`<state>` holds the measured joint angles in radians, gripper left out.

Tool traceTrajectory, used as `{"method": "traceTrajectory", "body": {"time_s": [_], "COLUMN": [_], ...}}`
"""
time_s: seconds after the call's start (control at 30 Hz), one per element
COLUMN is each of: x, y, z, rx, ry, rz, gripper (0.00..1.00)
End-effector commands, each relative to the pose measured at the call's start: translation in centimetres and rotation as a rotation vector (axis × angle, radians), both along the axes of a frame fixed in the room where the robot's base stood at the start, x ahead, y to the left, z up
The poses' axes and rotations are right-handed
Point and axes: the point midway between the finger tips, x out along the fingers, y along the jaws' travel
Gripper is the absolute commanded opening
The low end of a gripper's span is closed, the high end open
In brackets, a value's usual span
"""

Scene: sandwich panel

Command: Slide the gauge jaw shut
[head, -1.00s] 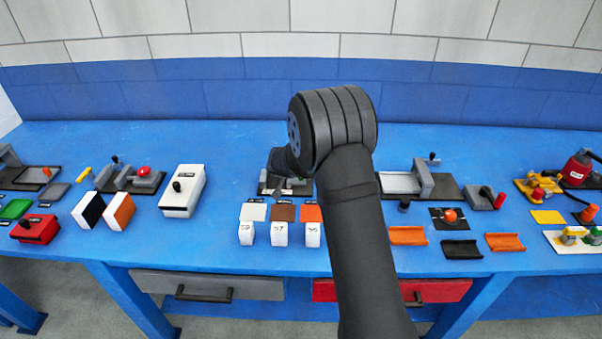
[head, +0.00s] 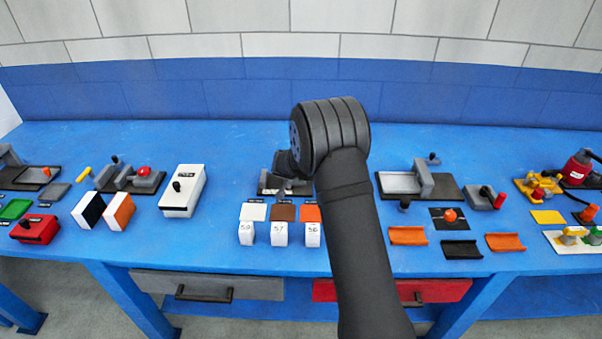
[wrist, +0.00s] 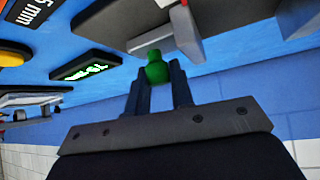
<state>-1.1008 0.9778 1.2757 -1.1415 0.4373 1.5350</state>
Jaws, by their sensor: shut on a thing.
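My gripper (wrist: 158,86) is shut on a green knob (wrist: 155,68) in the wrist view, with a dark finger on each side of it. Just beyond the knob is a light grey block (wrist: 187,34), which seems to be part of the gauge jaw. A dark plate (wrist: 125,22) lies beside it, and a small dark display with green digits (wrist: 86,66) is to the left; I cannot read the digits surely. In the head view the gauge (head: 266,183) is mostly hidden behind my arm, and my fingertips are hidden too.
White, brown and orange pads (head: 283,212) and white numbered blocks (head: 279,234) stand in front of the gauge. A white box (head: 183,190) is to the left. A grey fixture on a dark base (head: 450,187) is to the right. Blue table (head: 235,160) is bare behind.

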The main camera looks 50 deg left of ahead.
Motion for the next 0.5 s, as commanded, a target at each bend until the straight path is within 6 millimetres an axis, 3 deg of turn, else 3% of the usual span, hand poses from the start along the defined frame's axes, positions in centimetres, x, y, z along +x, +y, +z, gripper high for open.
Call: {"method": "traceTrajectory", "body": {"time_s": [0.3,0.5], "x": [-4.0,-5.4], "y": [4.1,5.5], "z": [0.0,0.1], "rx": [0.002,0.003], "ry": [-0.002,-0.002], "rz": [0.004,0.000], "gripper": [0.00,0.00]}}
